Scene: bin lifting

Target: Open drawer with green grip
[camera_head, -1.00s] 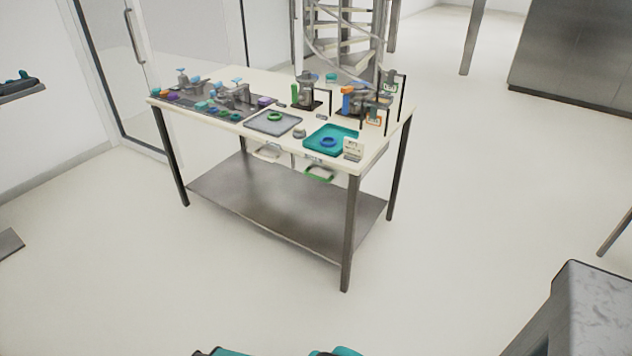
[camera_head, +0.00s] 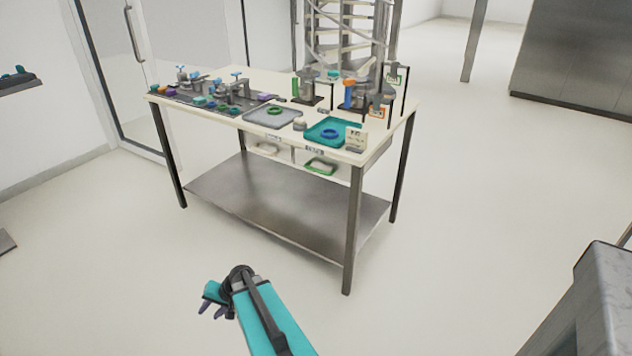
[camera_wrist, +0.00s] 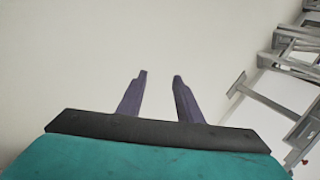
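The drawer with the green grip (camera_head: 321,167) is under the front edge of the table (camera_head: 352,230), right of centre in the head view. It looks shut, though it is small in the picture. A second drawer with a pale grip (camera_head: 267,149) is to its left. My gripper (camera_head: 211,311) is low in the head view, in front of the table and well apart from both drawers. In the wrist view my gripper (camera_wrist: 159,75) has its two dark purple fingers spread with nothing between them. The drawers cannot be made out in the wrist view.
On the tabletop are a teal tray (camera_head: 347,128) with a blue ring, a grey tray (camera_head: 258,117) with a green ring, and several fixtures. A lower metal shelf (camera_head: 270,205) spans the legs. A grey block (camera_head: 605,300) stands at lower right. The floor before the table is clear.

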